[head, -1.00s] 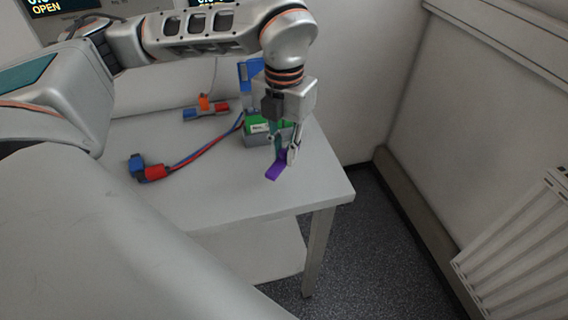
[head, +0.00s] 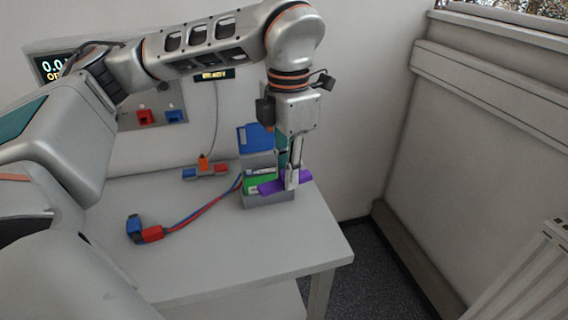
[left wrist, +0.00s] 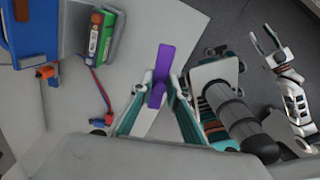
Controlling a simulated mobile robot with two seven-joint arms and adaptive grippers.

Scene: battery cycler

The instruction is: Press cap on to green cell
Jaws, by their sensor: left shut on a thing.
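My left gripper (head: 291,184) is shut on a long purple piece (head: 270,187), which I take to be the cap. In the left wrist view the purple piece (left wrist: 162,73) sticks out between the fingertips (left wrist: 159,90). The green cell (head: 262,175) with a white label sits in a grey holder (head: 268,200) near the table's right side. In the head view the purple piece overlaps the cell's front; I cannot tell if they touch. In the left wrist view the green cell (left wrist: 105,38) lies to the left, apart from the purple piece. My right gripper (left wrist: 266,48) is open and empty.
A blue block (head: 255,138) rises behind the cell. A red-and-blue connector (head: 145,231) with cables lies on the table (head: 230,250) at front left, and another connector (head: 205,170) lies at the back. The table's front right is clear.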

